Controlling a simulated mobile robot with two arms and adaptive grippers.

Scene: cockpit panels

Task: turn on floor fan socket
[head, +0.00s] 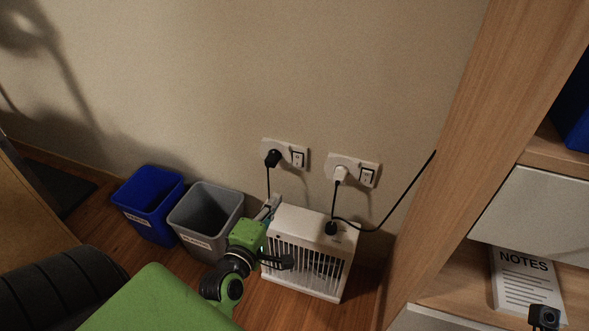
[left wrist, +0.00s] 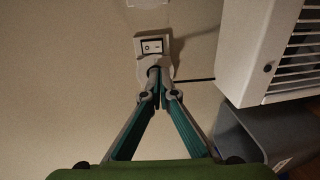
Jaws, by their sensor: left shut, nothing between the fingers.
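Two white wall sockets with rocker switches are in the head view. The left socket (head: 284,154) holds a black plug (head: 272,158) beside its switch (head: 298,158). The right socket (head: 354,169) holds a white plug (head: 340,174) beside its switch (head: 367,177). The white slatted floor unit (head: 311,252) stands below them. My left gripper (head: 272,203) is below the left socket, shut and empty. In the left wrist view its fingertips (left wrist: 158,92) overlap the plug area, just below the rocker switch (left wrist: 151,46) in the picture. Contact cannot be told.
A grey bin (head: 206,187) and a blue bin (head: 150,172) stand left of the floor unit. A black cord (head: 402,198) runs right towards the wooden shelf unit (head: 470,120). Notes (head: 524,277) lie on a shelf. The wall around the sockets is clear.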

